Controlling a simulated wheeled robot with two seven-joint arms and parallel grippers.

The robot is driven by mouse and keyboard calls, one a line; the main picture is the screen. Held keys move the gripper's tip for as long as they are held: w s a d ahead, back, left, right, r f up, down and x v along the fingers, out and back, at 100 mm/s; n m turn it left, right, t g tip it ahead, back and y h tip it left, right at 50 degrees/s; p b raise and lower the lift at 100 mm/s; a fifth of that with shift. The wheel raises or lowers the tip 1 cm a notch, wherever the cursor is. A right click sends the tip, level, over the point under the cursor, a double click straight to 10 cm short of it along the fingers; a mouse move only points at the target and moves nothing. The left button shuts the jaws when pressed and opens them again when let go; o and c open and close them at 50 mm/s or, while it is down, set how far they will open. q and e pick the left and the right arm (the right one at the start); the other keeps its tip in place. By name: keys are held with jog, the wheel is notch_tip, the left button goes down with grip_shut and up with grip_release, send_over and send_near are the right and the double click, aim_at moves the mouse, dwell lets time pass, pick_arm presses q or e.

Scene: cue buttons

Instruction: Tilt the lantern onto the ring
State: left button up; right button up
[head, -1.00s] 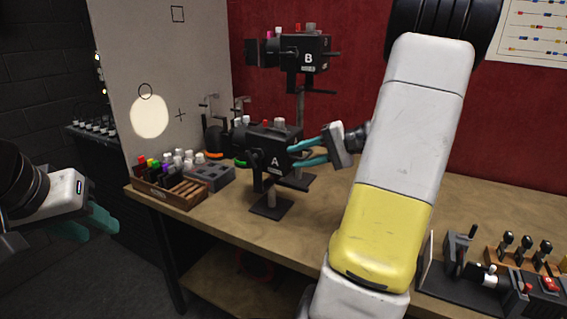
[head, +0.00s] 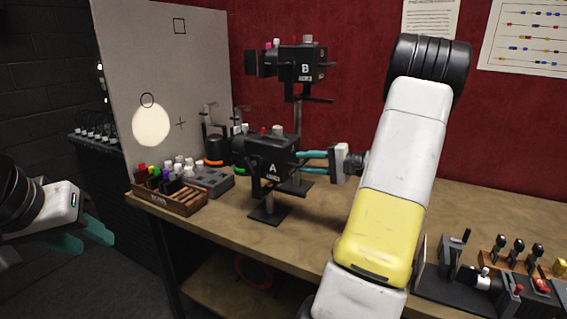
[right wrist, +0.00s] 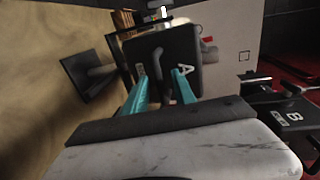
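Lantern A (head: 268,160) is a black box lamp on a stand on the bench; it also shows in the right wrist view (right wrist: 188,45). A bright round light spot (head: 151,125) lies on the pale board, just below a thin black ring (head: 147,100), overlapping its lower edge. My right gripper (head: 300,160) is at the rear of lantern A. In the right wrist view its teal fingers (right wrist: 160,80) are apart, with a dark handle (right wrist: 167,62) between them; contact cannot be told. My left gripper (head: 98,238) is open and empty, left of the bench.
Lantern B (head: 302,66) stands above and behind lantern A. A wooden rack (head: 182,202) of coloured knobs and a grey tray (head: 222,183) are left of it. Levers (head: 500,245) stand at the bench's right. A black square and a cross are on the board.

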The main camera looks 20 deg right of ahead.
jog(key=shift+w+a+f, duration=0.1)
jog(key=shift+w+a, duration=0.1)
jog(key=shift+w, duration=0.05)
grip_shut()
dwell(1.4)
